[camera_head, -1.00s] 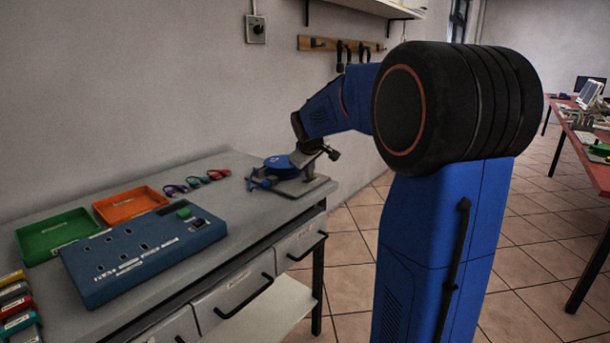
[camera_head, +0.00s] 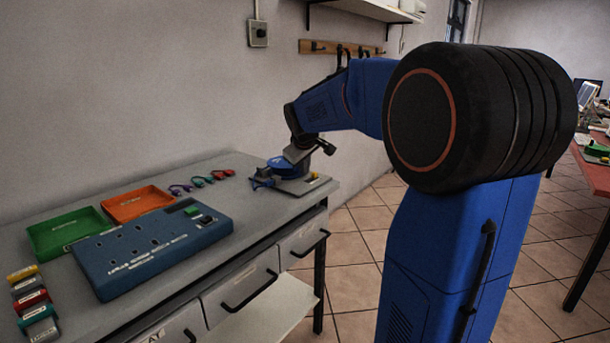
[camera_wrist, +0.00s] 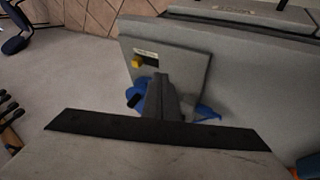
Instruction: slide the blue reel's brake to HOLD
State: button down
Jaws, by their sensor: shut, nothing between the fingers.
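The blue reel (camera_head: 284,168) sits on a grey base plate (camera_head: 297,187) at the bench's far right corner. In the wrist view the reel (camera_wrist: 141,88) is partly hidden behind my gripper. A small yellow knob (camera_wrist: 137,62) sits in a dark slot on the plate, beside a pale label (camera_wrist: 146,53) too small to read. My gripper (camera_wrist: 164,82) is shut and empty. In the wrist view its fingertips lie over the reel, a little right of and below the knob. In the head view my gripper (camera_head: 296,155) is just above the reel; contact cannot be told.
A blue panel box (camera_head: 150,247), a green tray (camera_head: 67,229) and an orange tray (camera_head: 137,202) stand on the bench left of the reel. Several coloured cables (camera_head: 203,181) lie behind, near the wall. Drawers with black handles (camera_head: 250,289) are below.

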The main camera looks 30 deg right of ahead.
jog(key=v, duration=0.5)
jog(key=shift+s+a+r, duration=0.1)
jog(key=shift+s+r, duration=0.1)
jog(key=shift+r, duration=0.05)
jog(key=shift+s, duration=0.1)
jog(key=s+a+f+m+y, duration=0.1)
jog(key=s+a+f, duration=0.4)
jog(key=s, duration=0.6)
jog(key=s+a+f+g+y, duration=0.1)
jog(key=s+a+f, duration=0.5)
jog(key=s, duration=0.6)
jog(key=s+a+f+m+y, duration=0.1)
jog(key=s+a+f, duration=0.5)
jog(key=s, duration=0.6)
jog(key=shift+s+a+m+y, duration=0.25)
jog(key=shift+a+y, duration=0.25)
jog(key=shift+a, duration=0.35)
